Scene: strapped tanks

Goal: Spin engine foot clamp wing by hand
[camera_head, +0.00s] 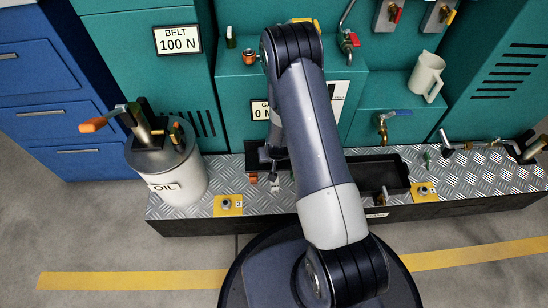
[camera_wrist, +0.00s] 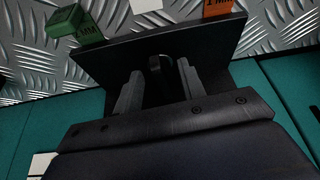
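In the wrist view, the two grey fingers of my gripper (camera_wrist: 158,88) stand apart. A small dark curved piece (camera_wrist: 160,68) shows between their tips; it may be the clamp wing, but it is too dark to be sure. I see a gap on each side of it and cannot tell any contact. A flat dark plate (camera_wrist: 215,38) lies just beyond the fingertips. In the head view, my arm hides most of the gripper and the spot it works at. No engine foot can be made out clearly.
A green labelled block (camera_wrist: 72,26) and an orange labelled block (camera_wrist: 218,7) lie beyond the plate on chequered metal. A white oil tank (camera_head: 180,178) stands left on the tread-plate step (camera_head: 455,175). A black open tray (camera_head: 396,170) lies right of my arm.

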